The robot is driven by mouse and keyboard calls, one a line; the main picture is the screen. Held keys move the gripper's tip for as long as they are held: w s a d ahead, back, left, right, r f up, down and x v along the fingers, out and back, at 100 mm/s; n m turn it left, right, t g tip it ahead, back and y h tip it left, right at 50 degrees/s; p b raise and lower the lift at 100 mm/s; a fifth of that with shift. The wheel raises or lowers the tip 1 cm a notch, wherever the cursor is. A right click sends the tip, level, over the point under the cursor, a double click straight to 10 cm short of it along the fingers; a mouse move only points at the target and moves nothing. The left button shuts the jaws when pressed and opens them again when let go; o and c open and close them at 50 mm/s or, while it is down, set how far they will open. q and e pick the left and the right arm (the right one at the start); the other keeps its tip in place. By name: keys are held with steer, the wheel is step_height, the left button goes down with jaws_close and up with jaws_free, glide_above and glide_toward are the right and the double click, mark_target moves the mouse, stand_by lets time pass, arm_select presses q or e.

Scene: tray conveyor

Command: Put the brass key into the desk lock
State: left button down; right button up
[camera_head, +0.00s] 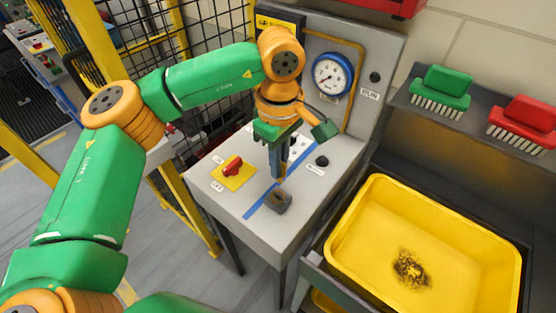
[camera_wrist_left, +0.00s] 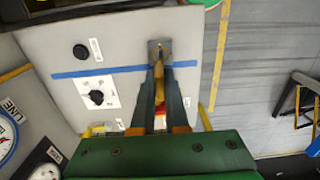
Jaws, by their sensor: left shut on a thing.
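My left gripper (camera_head: 277,172) points down over the grey desk panel (camera_head: 228,196). In the left wrist view its two dark fingers (camera_wrist_left: 159,70) are shut on the brass key (camera_wrist_left: 159,86), a yellow strip between them. The desk lock (camera_head: 281,203) is a small dark grey block near the panel's front edge, by the blue tape line. In the left wrist view the lock (camera_wrist_left: 153,46) lies just beyond the fingertips, in line with the key. The key is not clearly seen in the head view. I cannot tell whether its tip touches or enters the lock.
A red rotary switch on a yellow plate (camera_head: 246,178) sits left of the gripper. A dark button (camera_head: 322,161) is to the right, and a pressure gauge (camera_head: 332,76) stands behind. A yellow tray (camera_head: 345,222) and green and red brushes (camera_head: 447,84) are at the right.

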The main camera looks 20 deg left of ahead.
mark_target(278, 181)
arm_select(q)
step_height(278, 181, down, 5)
steer(key=b, duration=0.3)
steer(key=shift+a+r, duration=0.15)
steer(key=shift+r, duration=0.1)
stand_by(1.3)
steer(key=shift+b, duration=0.35)
steer(key=shift+f+b, duration=0.3)
steer(key=shift+f, duration=0.15)
steer(key=shift+f+b, duration=1.2)
steer(key=shift+f, duration=0.15)
steer(key=c, duration=0.8)
jaws_free()
steer(key=shift+c, duration=0.2)
